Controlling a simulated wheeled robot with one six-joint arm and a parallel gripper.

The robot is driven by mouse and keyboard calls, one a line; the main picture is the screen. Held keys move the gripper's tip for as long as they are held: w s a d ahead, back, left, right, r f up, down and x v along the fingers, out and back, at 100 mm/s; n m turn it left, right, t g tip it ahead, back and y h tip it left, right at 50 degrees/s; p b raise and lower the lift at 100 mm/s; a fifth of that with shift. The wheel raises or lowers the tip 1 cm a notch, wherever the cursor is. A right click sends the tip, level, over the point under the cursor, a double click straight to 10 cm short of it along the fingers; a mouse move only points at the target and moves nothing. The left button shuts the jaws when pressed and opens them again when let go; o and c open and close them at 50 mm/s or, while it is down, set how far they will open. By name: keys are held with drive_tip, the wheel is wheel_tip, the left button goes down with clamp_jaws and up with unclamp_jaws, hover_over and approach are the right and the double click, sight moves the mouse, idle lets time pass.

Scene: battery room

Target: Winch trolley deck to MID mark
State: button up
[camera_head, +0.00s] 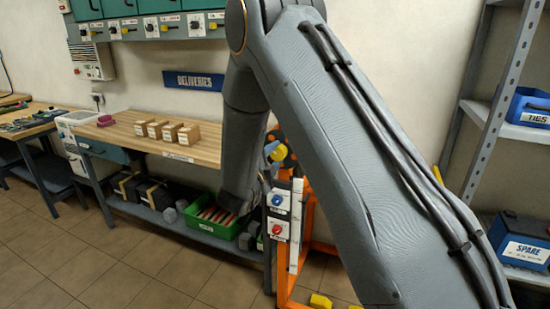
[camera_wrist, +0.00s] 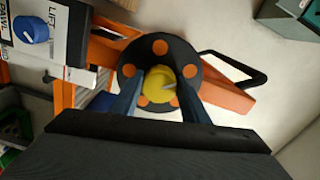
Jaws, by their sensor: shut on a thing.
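The orange trolley frame (camera_head: 307,215) stands behind my arm, partly hidden by it. A black winch wheel with orange spots (camera_wrist: 160,48) is mounted on it. My gripper (camera_wrist: 158,95) is shut on the yellow knob (camera_wrist: 158,82) of this wheel; the knob also shows in the head view (camera_head: 277,153). A LIFT panel with a blue knob (camera_wrist: 30,29) sits beside the wheel, with the PAWL label at its edge. The head view shows the blue knob (camera_head: 277,199) above a red knob (camera_head: 276,229). A white upright strip (camera_head: 296,225) stands beside them; its marks are unreadable. The deck is not clearly visible.
A wooden bench (camera_head: 130,135) with several small boxes stands left. A green crate (camera_head: 212,226) sits on its lower shelf. A grey rack (camera_head: 490,125) with a TIES bin (camera_head: 530,107) and a SPARE battery (camera_head: 522,240) is at the right. Floor at front left is clear.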

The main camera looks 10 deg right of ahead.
drive_tip(key=n, duration=0.3)
drive_tip(key=shift+f+n, duration=0.1)
drive_tip(key=shift+n, duration=0.3)
drive_tip(key=n, duration=0.3)
drive_tip(key=shift+n, duration=0.3)
drive_tip(key=n, duration=0.3)
drive_tip(key=shift+s+d+f+n, duration=0.1)
drive_tip(key=shift+n, duration=0.3)
drive_tip(key=n+p, duration=0.1)
drive_tip(key=n, duration=0.2)
drive_tip(key=shift+n, duration=0.3)
drive_tip(key=n+p, duration=0.1)
drive_tip(key=n, duration=0.2)
drive_tip(key=shift+s+d+n, duration=0.1)
drive_tip(key=shift+n, duration=0.2)
drive_tip(key=n+p, duration=0.1)
drive_tip(key=n, duration=0.2)
drive_tip(key=shift+n, duration=0.3)
drive_tip(key=n+p, duration=0.1)
drive_tip(key=n, duration=0.5)
drive_tip(key=shift+d+n+p, duration=0.1)
drive_tip(key=shift+n+p, duration=0.2)
drive_tip(key=shift+p, duration=0.05)
